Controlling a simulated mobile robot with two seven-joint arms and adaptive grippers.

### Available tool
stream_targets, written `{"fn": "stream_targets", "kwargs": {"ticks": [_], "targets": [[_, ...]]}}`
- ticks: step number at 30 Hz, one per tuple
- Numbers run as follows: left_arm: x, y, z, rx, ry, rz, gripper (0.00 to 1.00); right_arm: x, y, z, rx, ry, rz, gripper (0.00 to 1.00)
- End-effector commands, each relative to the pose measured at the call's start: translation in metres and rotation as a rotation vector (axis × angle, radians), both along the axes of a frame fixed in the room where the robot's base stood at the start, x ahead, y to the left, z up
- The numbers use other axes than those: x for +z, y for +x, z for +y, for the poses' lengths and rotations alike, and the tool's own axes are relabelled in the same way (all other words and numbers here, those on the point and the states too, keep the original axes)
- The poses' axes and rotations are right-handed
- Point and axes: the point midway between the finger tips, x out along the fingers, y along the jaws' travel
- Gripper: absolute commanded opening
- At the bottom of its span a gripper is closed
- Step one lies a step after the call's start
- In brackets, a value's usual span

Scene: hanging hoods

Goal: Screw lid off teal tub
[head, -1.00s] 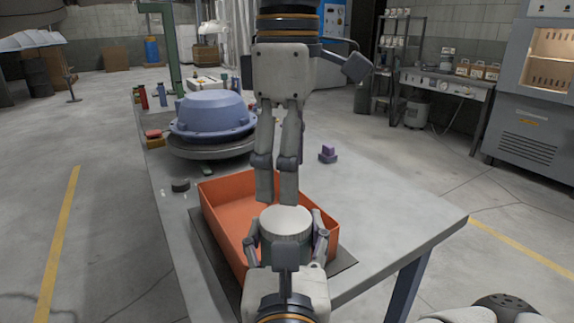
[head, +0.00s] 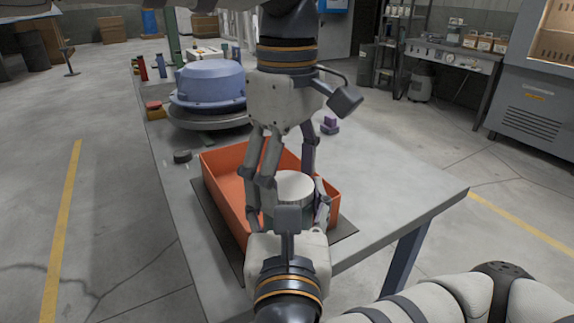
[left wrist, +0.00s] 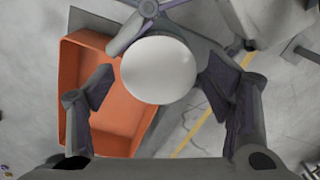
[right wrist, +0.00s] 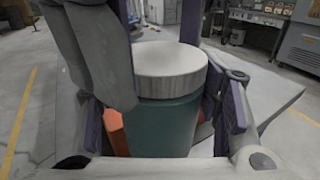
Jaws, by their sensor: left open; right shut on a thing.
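The teal tub (right wrist: 168,125) stands upright in the right wrist view, with its pale grey ribbed lid (right wrist: 168,68) on top. My right gripper (head: 295,203) is shut on the tub's body from the near side. The lid also shows in the head view (head: 293,186), above the near end of the orange tray. My left gripper (head: 287,178) comes down from above and is open, its fingers spread to either side of the lid. In the left wrist view the round lid (left wrist: 160,70) lies between the two open fingers, with gaps visible. The tub's body is mostly hidden in the head view.
The orange tray (head: 222,187) sits on a dark mat on the grey table (head: 400,195). The table's right part is clear.

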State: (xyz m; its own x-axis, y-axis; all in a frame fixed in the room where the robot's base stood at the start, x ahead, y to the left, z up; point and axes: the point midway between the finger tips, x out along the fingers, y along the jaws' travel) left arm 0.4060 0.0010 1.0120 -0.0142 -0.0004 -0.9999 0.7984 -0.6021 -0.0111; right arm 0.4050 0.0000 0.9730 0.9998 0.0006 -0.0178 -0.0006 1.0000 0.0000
Motion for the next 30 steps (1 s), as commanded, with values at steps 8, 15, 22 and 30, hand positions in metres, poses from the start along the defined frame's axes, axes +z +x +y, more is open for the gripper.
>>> {"fn": "stream_targets", "kwargs": {"ticks": [8, 15, 22, 30], "targets": [[0.0006, -0.0003, 0.0000, 0.000, 0.000, 0.000, 0.23, 0.0013, 0.0001, -0.0001, -0.001, 0.002, -0.003, 0.00], [0.0008, -0.0007, -0.0005, 0.371, 0.006, 0.001, 0.23, 0.0014, 0.0003, -0.0004, -0.002, 0.002, -0.003, 0.00], [0.0010, -0.0010, -0.0007, 0.834, 0.015, 0.002, 0.23, 0.0015, 0.0004, -0.0005, -0.002, 0.002, -0.004, 0.00], [0.0010, -0.0014, -0.0008, 0.884, 0.016, 0.002, 0.23, 0.0015, 0.0005, -0.0005, -0.002, 0.002, -0.004, 0.00]]}}
